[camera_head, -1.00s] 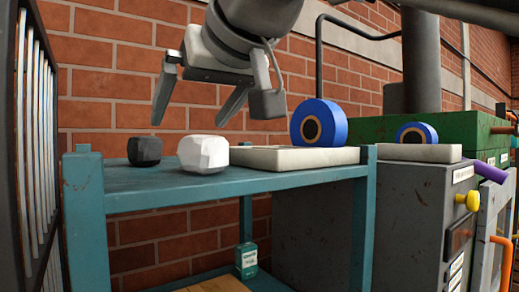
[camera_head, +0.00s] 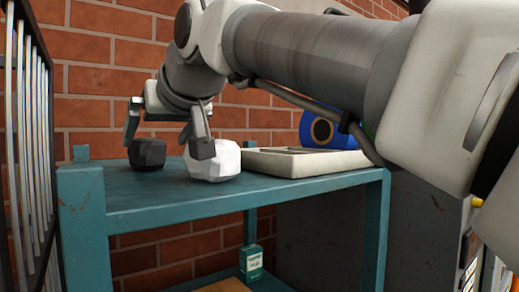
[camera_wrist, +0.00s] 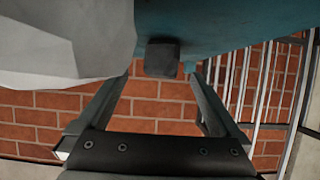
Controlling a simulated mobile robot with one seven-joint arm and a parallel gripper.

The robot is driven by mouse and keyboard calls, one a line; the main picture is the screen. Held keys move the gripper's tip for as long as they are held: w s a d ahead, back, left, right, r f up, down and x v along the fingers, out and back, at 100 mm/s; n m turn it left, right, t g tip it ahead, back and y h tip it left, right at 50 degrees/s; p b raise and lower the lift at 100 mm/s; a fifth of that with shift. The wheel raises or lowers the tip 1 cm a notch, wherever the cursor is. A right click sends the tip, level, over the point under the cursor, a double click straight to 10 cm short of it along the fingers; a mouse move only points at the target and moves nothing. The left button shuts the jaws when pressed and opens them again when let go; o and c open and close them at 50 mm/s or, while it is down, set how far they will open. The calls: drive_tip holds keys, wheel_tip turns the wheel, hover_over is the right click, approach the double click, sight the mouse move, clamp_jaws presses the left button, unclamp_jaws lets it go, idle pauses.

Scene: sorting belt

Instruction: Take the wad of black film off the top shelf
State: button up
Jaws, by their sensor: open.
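The wad of black film (camera_head: 147,154) is a dark, faceted lump on the blue top shelf (camera_head: 140,200), near its left end. My gripper (camera_head: 165,140) is low over the shelf, open, with one finger at the far left of the black wad and the other to its right, in front of the white wad. In the wrist view the black wad (camera_wrist: 162,57) shows beyond and between the open fingers (camera_wrist: 157,82). I cannot tell whether either finger touches it.
A white faceted wad (camera_head: 215,162) sits just right of the black one, close to my right finger; it looms large in the wrist view (camera_wrist: 60,45). A pale tray (camera_head: 300,162) and a blue roll (camera_head: 318,128) are further right. A barred rack (camera_head: 28,150) stands at the left.

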sight(149, 154)
drive_tip(key=x, duration=0.2)
drive_tip(key=p+x, duration=0.1)
drive_tip(key=x, duration=0.3)
drive_tip(key=shift+a+f, duration=0.3)
drive_tip(key=shift+f, duration=0.15)
drive_tip(key=c, duration=1.4)
